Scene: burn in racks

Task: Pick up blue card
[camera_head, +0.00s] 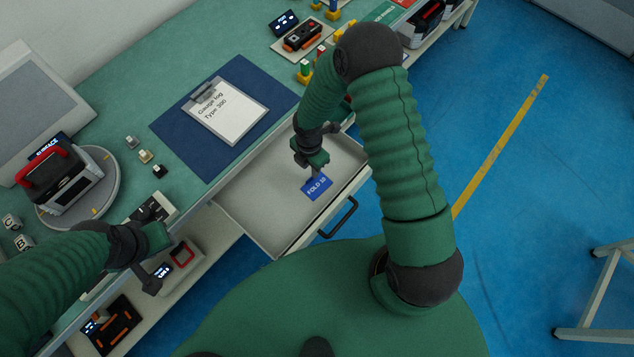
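The blue card (318,188) with white lettering that reads like "FOLD 10" lies in the open pale drawer (262,220). My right gripper (316,171) reaches down into the drawer at the card's upper edge. Its fingertips overlap that edge in the picture. I cannot tell whether they touch the card or close on it. My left gripper (152,284) is at the lower left, away from the card, over the lower shelf area. Its finger spread is unclear.
A clipboard (228,112) lies on a dark blue mat (172,133) on the green bench. A black device with a red handle (62,180) stands on a round plate at left. The drawer's black handle (338,217) faces the blue floor.

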